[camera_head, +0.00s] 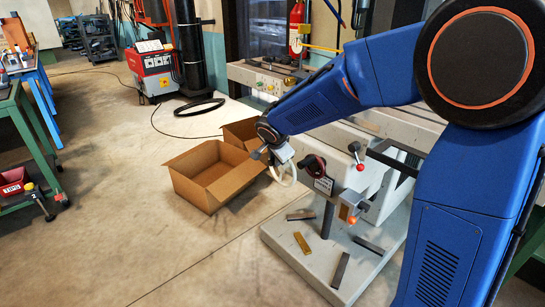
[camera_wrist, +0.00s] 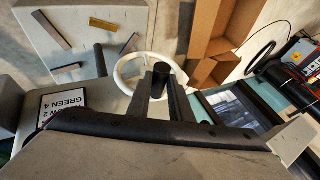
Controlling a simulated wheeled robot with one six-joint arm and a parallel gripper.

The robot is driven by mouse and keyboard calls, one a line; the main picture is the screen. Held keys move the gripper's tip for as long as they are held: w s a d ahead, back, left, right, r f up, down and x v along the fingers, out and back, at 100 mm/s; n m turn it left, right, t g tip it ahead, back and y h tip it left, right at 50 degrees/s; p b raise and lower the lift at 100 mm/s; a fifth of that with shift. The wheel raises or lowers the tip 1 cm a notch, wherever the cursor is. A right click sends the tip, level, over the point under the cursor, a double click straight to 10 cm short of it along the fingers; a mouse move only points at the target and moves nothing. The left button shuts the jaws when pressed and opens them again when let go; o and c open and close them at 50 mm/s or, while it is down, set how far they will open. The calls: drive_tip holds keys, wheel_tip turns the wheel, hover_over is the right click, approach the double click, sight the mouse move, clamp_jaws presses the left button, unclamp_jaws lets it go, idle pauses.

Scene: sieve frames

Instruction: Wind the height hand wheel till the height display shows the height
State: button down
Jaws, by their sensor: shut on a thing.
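The white hand wheel (camera_wrist: 127,61) shows as a ring in the middle of the wrist view. In the head view only part of its rim (camera_head: 294,175) shows, below the end of my arm. My gripper (camera_wrist: 160,82) is shut on the wheel's dark handle (camera_wrist: 161,70); its fingers hide part of the handle and rim. In the head view my gripper (camera_head: 262,154) is small and partly merges with the wheel. A white card (camera_wrist: 62,106) beside the wheel reads "GREEN 4" and a partly hidden line, upside down. I cannot make out a height reading in either view.
Open cardboard boxes (camera_head: 212,177) stand on the floor left of the machine. A red-knobbed lever (camera_head: 360,167) and an orange knob (camera_head: 352,220) stick out nearby. Several loose bars (camera_head: 341,270) lie on the pale base plate (camera_head: 312,263).

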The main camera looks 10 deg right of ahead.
drive_tip(key=shift+s+d+f+t, duration=0.1)
drive_tip(key=shift+s+d+t, duration=0.15)
drive_tip(key=shift+s+t, duration=0.05)
drive_tip(key=c, duration=1.6)
unclamp_jaws()
drive_tip(key=v, duration=1.7)
drive_tip(key=shift+s+d, duration=0.15)
drive_tip(key=shift+d, duration=0.2)
